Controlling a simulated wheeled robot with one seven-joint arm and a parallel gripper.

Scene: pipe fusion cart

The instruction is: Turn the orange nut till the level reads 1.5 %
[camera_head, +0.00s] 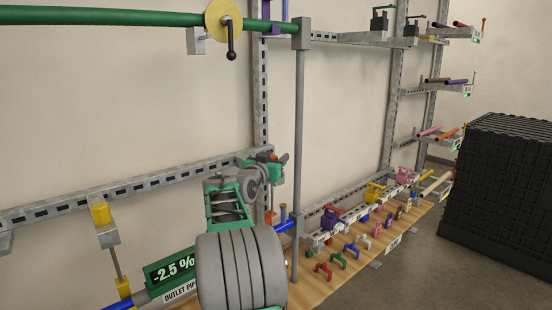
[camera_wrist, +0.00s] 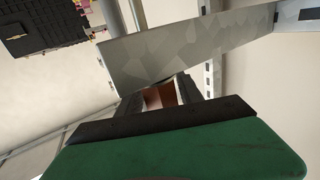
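The level display (camera_head: 172,272), a green box above the outlet pipe label, reads -2.5 %. My gripper (camera_head: 272,162) is at the grey wall rail, beside the upright post, with green and dark parts showing. A small orange piece (camera_head: 284,159) shows at its right; I cannot tell whether this is the orange nut. In the wrist view, an orange-brown piece (camera_wrist: 160,97) lies between the dark fingers of my gripper (camera_wrist: 158,98), just below a grey metal beam. It may be the nut, mostly hidden. Whether the fingers press on it is unclear.
A grey post (camera_head: 299,150) stands just right of my gripper. A hanger with yellow ends (camera_head: 101,214) is at the left. A wooden bench (camera_head: 330,283) holds several coloured clamps. A green pipe (camera_head: 120,17) runs overhead. A black crate stack (camera_head: 500,180) stands at the right.

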